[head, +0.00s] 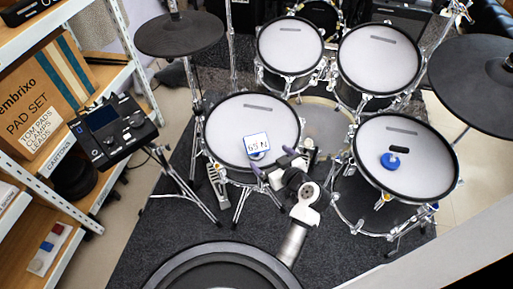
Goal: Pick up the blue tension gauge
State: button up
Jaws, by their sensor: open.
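A blue round gauge-like piece (390,161) with a pale knob lies on the white mesh pad of the right front drum (425,180). A second blue piece (257,155) sits on the left front drum's pad (230,128); a white blue-edged card (256,142) with dark, seemingly upside-down lettering stands over it. I cannot tell for certain which blue piece is the tension gauge. My gripper (271,163) is open, by the near right part of the left drum's pad, just right of the card. Its fingers are small here, and contact cannot be told.
A small black piece (399,149) lies beside the right blue piece. Cymbal pads (179,33) (478,84) flank two rear drums (290,44) (378,57). A shelf with a carton (45,95) and a drum module (115,128) stand left. Chrome stands surround the drums.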

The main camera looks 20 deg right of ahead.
aim_at(257, 148)
jog(key=x, duration=0.5)
jog(key=shift+p, duration=0.3)
jog(key=shift+a+p+x, duration=0.15)
jog(key=shift+p+x, duration=0.3)
jog(key=shift+x, duration=0.95)
jog(key=shift+a+p+x, duration=0.1)
jog(key=shift+p+x, duration=0.3)
jog(key=shift+x, duration=0.95)
jog(key=shift+s+f, duration=0.1)
jog(key=shift+f, duration=0.05)
jog(key=shift+c, duration=0.5)
jog(key=c, duration=1.4)
jog(key=shift+r, duration=0.25)
